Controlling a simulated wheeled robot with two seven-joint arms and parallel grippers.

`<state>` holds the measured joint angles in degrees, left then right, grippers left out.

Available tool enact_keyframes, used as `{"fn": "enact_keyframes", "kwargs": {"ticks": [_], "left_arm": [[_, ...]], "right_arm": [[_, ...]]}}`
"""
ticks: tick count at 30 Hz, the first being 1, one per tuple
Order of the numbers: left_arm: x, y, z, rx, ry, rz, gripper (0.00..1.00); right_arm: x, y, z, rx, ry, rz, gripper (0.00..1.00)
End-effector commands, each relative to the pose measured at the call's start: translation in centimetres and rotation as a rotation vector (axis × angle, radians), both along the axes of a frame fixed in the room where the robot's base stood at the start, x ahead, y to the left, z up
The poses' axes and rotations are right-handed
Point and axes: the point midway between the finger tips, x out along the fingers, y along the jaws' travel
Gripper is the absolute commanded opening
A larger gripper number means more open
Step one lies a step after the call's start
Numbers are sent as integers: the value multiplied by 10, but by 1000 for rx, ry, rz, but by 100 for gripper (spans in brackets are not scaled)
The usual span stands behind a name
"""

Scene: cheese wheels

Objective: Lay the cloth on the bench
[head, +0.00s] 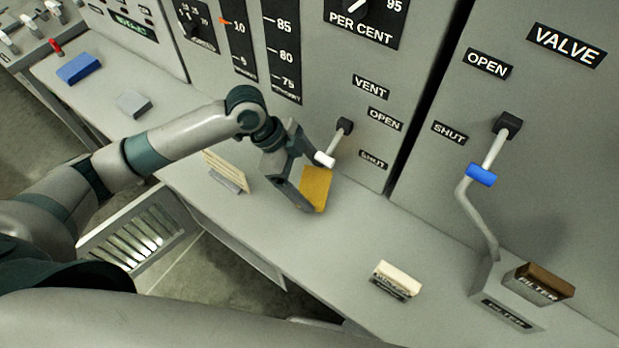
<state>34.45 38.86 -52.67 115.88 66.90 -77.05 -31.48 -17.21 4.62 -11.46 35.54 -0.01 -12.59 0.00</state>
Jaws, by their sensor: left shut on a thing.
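The cloth (318,189) is a flat, mustard-yellow piece in the middle of the head view. My left gripper (303,182) is shut on it, with its dark fingers at the cloth's left side. The cloth is tilted, with its lower edge close to the bench; I cannot tell whether it touches. The bench (290,238) is a long light-grey top running along the foot of the panels. My right gripper is not in view.
The vent lever (335,143), white-tipped, is right beside the left gripper. A card holder (228,172), a cream-topped block (396,280) and a brown filter (545,280) stand along the bench. Blue (79,69) and grey (133,103) blocks lie farther left. Bench between cloth and cream-topped block is clear.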

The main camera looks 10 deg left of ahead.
Motion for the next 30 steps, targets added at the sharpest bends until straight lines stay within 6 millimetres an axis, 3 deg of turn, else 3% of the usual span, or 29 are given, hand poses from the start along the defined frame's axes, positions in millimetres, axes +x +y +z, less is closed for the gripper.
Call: {"fn": "enact_keyframes", "kwargs": {"ticks": [4, 15, 16, 17, 30], "left_arm": [[0, 0, -10, 0, 1, 0, 64], [0, 0, -14, 0, 0, 1, 64], [0, 0, -13, 0, -1, 0, 92], [0, 0, -13, 0, -1, 0, 99], [1, 3, -6, 0, -3, 1, 100]], "right_arm": [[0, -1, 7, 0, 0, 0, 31], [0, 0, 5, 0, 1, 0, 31], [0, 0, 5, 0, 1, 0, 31], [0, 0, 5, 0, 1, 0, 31], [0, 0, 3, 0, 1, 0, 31]]}}
